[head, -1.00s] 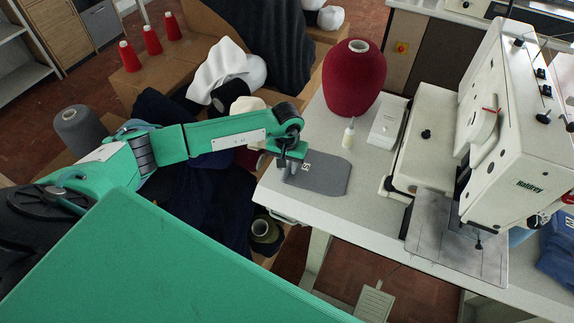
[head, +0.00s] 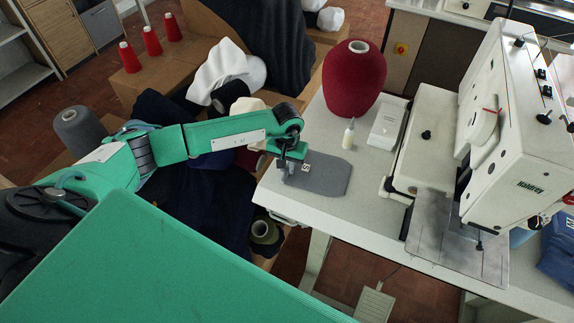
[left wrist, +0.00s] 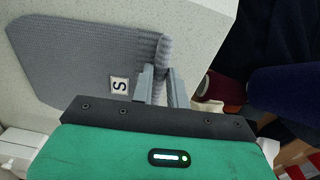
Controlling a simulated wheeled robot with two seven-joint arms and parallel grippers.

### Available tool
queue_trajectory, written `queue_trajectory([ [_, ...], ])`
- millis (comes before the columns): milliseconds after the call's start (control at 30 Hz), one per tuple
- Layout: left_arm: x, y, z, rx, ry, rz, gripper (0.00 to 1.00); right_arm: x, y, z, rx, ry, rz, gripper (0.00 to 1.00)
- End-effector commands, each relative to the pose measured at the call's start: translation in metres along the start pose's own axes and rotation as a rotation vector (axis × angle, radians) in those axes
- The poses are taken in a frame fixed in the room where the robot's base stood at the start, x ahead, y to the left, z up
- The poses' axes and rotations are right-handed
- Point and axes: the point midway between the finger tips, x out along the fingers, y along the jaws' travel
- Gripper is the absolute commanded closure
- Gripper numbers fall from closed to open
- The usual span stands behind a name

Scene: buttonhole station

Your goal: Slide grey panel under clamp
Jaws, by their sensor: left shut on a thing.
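The grey panel (head: 324,174) lies flat on the pale table near its left edge, with a small white tag marked S (left wrist: 120,85). My left gripper (head: 288,169) is at the panel's left end. In the left wrist view its fingers (left wrist: 160,72) are shut on the ribbed edge of the panel (left wrist: 75,55), which bunches up between them. The white buttonhole machine (head: 520,130) stands to the right, with a bare metal plate (head: 440,235) under its head. The clamp is small and hard to make out there. My right gripper is not in view.
A large dark red yarn cone (head: 353,80), a small white bottle (head: 348,135) and a white box (head: 387,124) stand on the table behind the panel. The tabletop (head: 370,205) between panel and machine is clear. Blue cloth (head: 560,250) lies at far right.

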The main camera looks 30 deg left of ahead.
Motion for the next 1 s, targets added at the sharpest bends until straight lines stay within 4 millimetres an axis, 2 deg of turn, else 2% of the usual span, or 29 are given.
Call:
queue_trajectory([
  [800,-0.047,0.0,0.0,0.0,0.001,0.0,0.99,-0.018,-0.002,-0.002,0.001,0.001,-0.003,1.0],
  [1000,-0.05,0.0,0.0,0.0,0.0,0.001,0.99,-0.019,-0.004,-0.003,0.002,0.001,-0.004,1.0],
])
